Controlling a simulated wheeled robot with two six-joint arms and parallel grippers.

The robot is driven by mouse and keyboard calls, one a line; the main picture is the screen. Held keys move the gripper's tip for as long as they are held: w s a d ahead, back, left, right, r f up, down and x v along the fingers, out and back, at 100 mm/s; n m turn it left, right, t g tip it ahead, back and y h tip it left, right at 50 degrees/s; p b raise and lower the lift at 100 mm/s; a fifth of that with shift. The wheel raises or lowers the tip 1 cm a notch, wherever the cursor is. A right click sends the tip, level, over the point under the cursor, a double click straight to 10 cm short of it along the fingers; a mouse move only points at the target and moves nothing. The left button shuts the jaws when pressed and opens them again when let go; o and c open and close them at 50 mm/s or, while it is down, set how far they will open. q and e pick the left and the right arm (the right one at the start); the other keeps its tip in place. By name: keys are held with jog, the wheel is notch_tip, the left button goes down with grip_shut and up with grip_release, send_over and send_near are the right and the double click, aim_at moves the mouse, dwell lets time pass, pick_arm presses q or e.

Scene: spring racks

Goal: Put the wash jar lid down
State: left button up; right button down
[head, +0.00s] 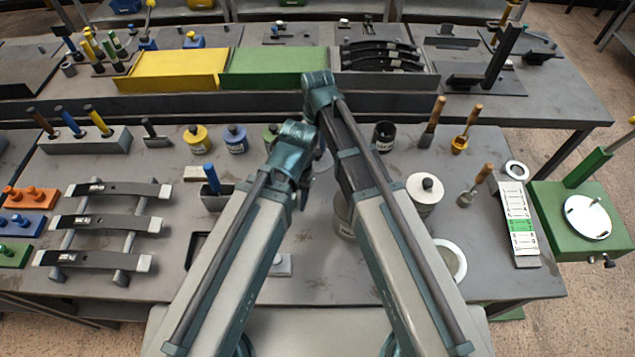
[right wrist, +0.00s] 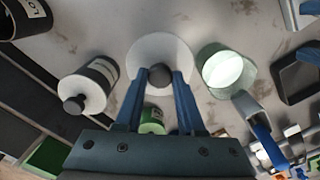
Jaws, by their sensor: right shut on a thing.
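In the right wrist view my right gripper (right wrist: 161,83) is shut on the dark knob of the white round wash jar lid (right wrist: 160,48). The lid is held flat over the grey table; whether it touches the surface cannot be told. An open jar (right wrist: 225,72) with pale liquid stands right of the lid in that view. In the head view a labelled jar (head: 343,217) is partly hidden by my right arm. The held lid cannot be made out clearly there. My left arm comes in from the left, but its gripper's jaws cannot be made out where the arms overlap.
A white-lidded jar with a dark knob (right wrist: 85,92) stands left of the held lid, and a green-lidded jar (right wrist: 152,118) below it.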

jog(key=shift+w+f, duration=0.15)
jog(key=shift+f, duration=0.3)
jog(key=shift+f+b, duration=0.25)
jog(key=shift+b, duration=0.1)
pick_arm(q)
notch_tip(320, 180, down, 7)
jog(key=b, duration=0.5)
jog(key=shift+w+b, duration=0.15)
jog(key=shift+b, duration=0.2)
pick_arm(e)
notch_tip(320, 180, down, 6)
jog(key=shift+r, duration=0.15)
pick_arm(q)
jog(key=shift+f, duration=0.1)
notch_tip(320, 180, down, 4)
jog(key=b, duration=0.3)
jog(key=shift+r+b, duration=0.2)
jog(key=shift+b, duration=0.15)
pick_arm(e)
notch_tip(320, 180, down, 4)
jog(key=shift+r, duration=0.15)
pick_arm(q)
jog(key=shift+f, duration=0.15)
pick_arm(e)
jog(key=shift+f, duration=0.2)
jog(key=c, duration=0.5)
grip_release()
jog(key=shift+r, duration=0.2)
